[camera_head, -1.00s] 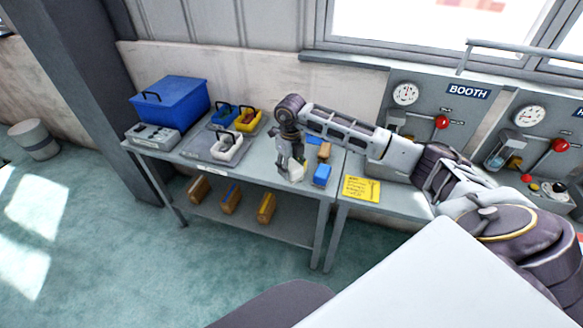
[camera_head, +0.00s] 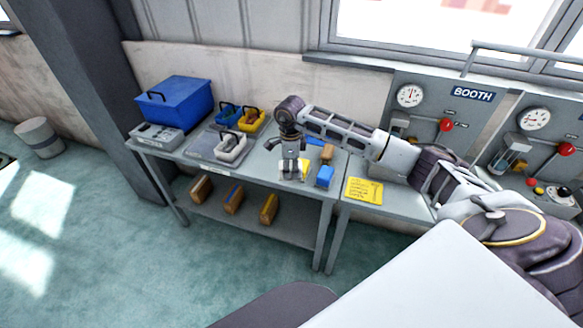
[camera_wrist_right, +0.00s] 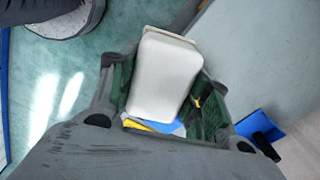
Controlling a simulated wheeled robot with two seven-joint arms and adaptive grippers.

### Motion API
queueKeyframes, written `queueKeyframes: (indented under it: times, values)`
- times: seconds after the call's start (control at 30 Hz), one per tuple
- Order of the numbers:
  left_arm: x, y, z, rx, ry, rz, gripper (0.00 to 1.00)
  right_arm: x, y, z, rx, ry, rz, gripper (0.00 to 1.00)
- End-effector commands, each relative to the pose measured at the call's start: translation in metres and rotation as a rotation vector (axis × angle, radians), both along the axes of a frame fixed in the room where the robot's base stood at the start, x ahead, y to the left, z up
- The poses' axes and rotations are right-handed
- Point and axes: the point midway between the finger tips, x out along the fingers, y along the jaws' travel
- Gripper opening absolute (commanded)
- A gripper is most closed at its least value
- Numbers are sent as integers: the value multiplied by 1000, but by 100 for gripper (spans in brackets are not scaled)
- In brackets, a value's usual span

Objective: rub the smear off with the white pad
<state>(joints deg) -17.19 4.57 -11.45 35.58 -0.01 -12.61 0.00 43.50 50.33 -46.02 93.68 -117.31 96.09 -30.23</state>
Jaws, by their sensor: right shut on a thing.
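My right gripper (camera_head: 290,174) points down over the right part of the grey table (camera_head: 258,168). In the right wrist view it is shut on the white pad (camera_wrist_right: 163,75), a pale rounded block between its green-lined fingers. In the head view the fingers hide most of the pad, and I cannot tell whether it touches the tabletop. No smear can be made out in either view; the gripper may cover it. My left gripper is not in view.
A blue block (camera_head: 325,177) stands just right of the gripper, with a brown block (camera_head: 327,152) behind. Trays with small parts and a blue box (camera_head: 175,103) fill the table's left. A yellow note (camera_head: 364,191) lies on the right bench, before gauge panels.

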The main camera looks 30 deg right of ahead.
Motion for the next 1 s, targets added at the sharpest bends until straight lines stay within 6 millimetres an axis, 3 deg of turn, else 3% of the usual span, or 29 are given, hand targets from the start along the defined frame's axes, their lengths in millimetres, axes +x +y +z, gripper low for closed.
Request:
queueKeyframes:
  times: [1.0]
  values:
    - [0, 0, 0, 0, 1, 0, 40, 7, 15, -22, 0, -1, 983, 15]
